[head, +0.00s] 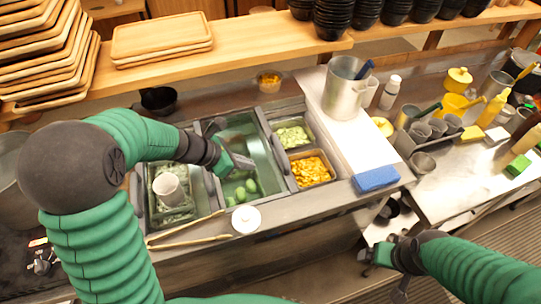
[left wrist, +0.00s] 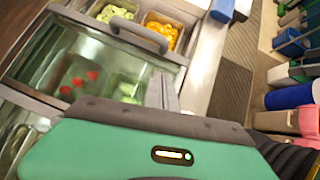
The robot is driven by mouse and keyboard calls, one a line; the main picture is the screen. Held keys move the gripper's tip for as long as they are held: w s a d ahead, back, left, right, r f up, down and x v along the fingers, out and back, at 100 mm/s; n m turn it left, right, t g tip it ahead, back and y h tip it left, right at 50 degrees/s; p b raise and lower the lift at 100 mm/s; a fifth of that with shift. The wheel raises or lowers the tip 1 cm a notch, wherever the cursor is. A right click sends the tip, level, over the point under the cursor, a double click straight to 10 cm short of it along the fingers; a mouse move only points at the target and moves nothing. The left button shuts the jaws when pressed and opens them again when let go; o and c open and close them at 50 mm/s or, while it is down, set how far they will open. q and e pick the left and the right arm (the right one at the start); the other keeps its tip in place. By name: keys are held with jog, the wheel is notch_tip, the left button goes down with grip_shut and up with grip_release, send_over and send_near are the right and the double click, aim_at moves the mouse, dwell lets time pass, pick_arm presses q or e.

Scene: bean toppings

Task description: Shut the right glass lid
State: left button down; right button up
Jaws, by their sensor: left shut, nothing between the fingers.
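A glass pane (head: 240,130), which looks like the right glass lid, lies over the middle bins of the counter unit. Its curved grey handle (head: 279,154) runs along its right edge and also shows in the left wrist view (left wrist: 140,36). The right-hand bins, one with pale green pieces (head: 292,136) and one with yellow-orange pieces (head: 310,170), look uncovered. My left gripper (head: 243,162) is shut and empty above the pane, left of the handle; its fingers show in the left wrist view (left wrist: 162,93). My right gripper (head: 375,256) is low in front of the counter, away from the lid; its jaws are unclear.
A white cup (head: 170,188) stands at the left bins. Wooden tongs (head: 187,240) and a small white lidded pot (head: 246,219) are on the front ledge. A blue sponge (head: 376,179) and a metal pitcher (head: 345,88) stand right of the bins.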

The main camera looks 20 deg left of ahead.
aim_at(284, 169)
pick_arm(q)
jog(key=x, duration=0.9)
jog(key=shift+d+f+b, duration=0.1)
jog(key=shift+f+b, duration=0.1)
jog(key=shift+b, duration=0.1)
jog(key=shift+w+d+f+p, duration=0.2)
jog(key=shift+w+d+p, duration=0.25)
jog(key=shift+w+d, duration=0.7)
jog(key=shift+d, duration=0.3)
pick_arm(e)
jog(key=shift+s+r, duration=0.35)
jog(key=shift+s, duration=0.15)
pick_arm(q)
jog(key=shift+w+f, duration=0.15)
pick_arm(e)
jog(key=shift+w, duration=0.15)
